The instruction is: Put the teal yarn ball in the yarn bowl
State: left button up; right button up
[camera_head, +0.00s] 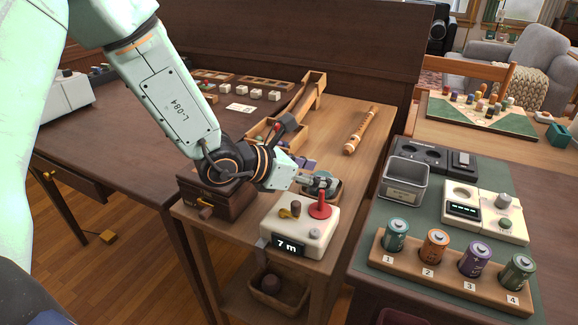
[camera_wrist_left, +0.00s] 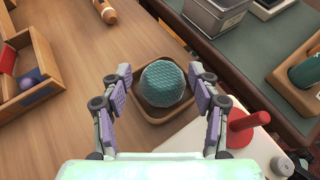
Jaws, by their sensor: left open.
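The teal yarn ball (camera_wrist_left: 165,83) sits in a small square brown dish (camera_wrist_left: 163,117) in the left wrist view. In the head view the ball (camera_head: 322,179) is mostly hidden behind my left gripper (camera_head: 318,183). In the wrist view, that gripper (camera_wrist_left: 160,92) is open, with one purple-padded finger on each side of the ball. I cannot tell whether this dish is the yarn bowl. My right gripper is in neither view.
A white console with a red joystick (camera_head: 320,205) stands close in front of the gripper. A wooden flute (camera_head: 361,129) lies behind on the same narrow table. A battery rack (camera_head: 450,272) and a grey bin (camera_head: 404,180) stand to the right. A basket (camera_head: 262,293) sits below.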

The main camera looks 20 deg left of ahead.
pick_arm(q)
jog(key=p+v, duration=0.1)
jog(key=v, duration=0.4)
jog(key=shift+r, duration=0.2)
jog(key=shift+s+a+r+p, duration=0.3)
jog(key=shift+s+a+p, duration=0.2)
jog(key=shift+p, duration=0.1)
jog(key=shift+s+a+r+p, duration=0.3)
jog(key=shift+s+r, duration=0.1)
jog(key=shift+s, duration=0.2)
jog(key=p+v, duration=0.2)
jog(key=p, duration=0.1)
jog(key=shift+s+a+r, duration=0.1)
jog(key=shift+s+a, duration=0.1)
jog(key=shift+s, duration=0.15)
jog(key=shift+c, duration=0.4)
dwell(0.5)
